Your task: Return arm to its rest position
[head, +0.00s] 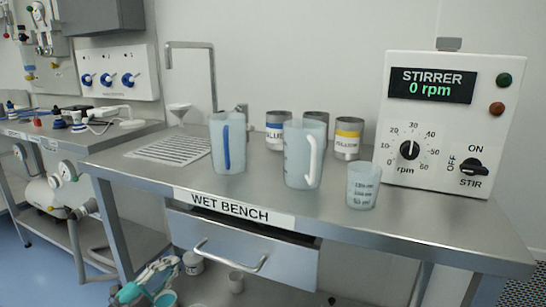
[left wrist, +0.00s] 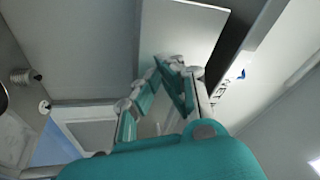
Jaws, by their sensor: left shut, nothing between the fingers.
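My left gripper (head: 152,280), teal and grey, is low at the bottom left of the head view, in front of the bench's underside. It is shut with nothing between its fingers. It also shows in the left wrist view (left wrist: 172,66), its fingers together in front of a pale flat panel (left wrist: 180,35). The rest of my left arm is mostly out of the frame. My right gripper is not in view.
The wet bench (head: 400,225) has a drawer (head: 285,262) with a bar handle, standing slightly out, right of my gripper. Jugs (head: 228,150), a beaker (head: 362,190), several cans and the stirrer panel (head: 455,120) stand on top. Containers (head: 193,263) sit below.

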